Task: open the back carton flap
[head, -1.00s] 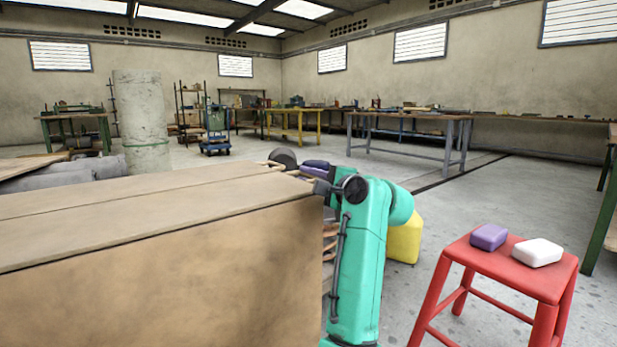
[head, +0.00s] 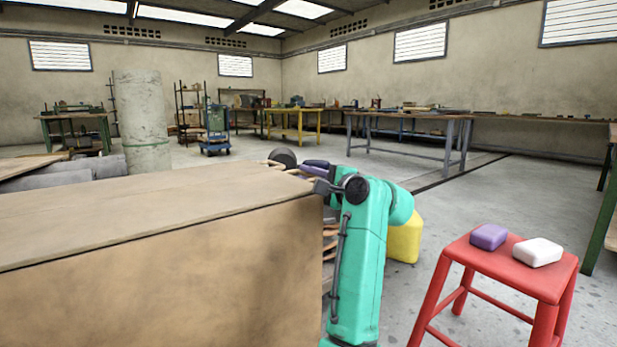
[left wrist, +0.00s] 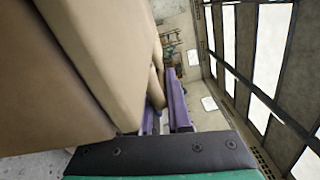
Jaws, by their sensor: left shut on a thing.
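The large tan carton (head: 170,265) fills the lower left of the head view. Its top (head: 130,205) shows as one broad tan surface. My left gripper (head: 302,169), with purple fingers, is at the carton's far right corner. In the left wrist view, the purple fingers (left wrist: 164,105) are shut on a tan edge, which looks like the back carton flap (left wrist: 157,84). The carton's big tan panels (left wrist: 85,60) fill the left of that view. The fingertips are partly hidden in both views. My right gripper is not in view.
A red stool (head: 510,265) at the right holds a purple block (head: 489,237) and a white block (head: 537,252). A yellow object (head: 404,242) stands behind my arm. A pale upright roll (head: 143,125) stands behind the carton. The floor beyond is mostly clear.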

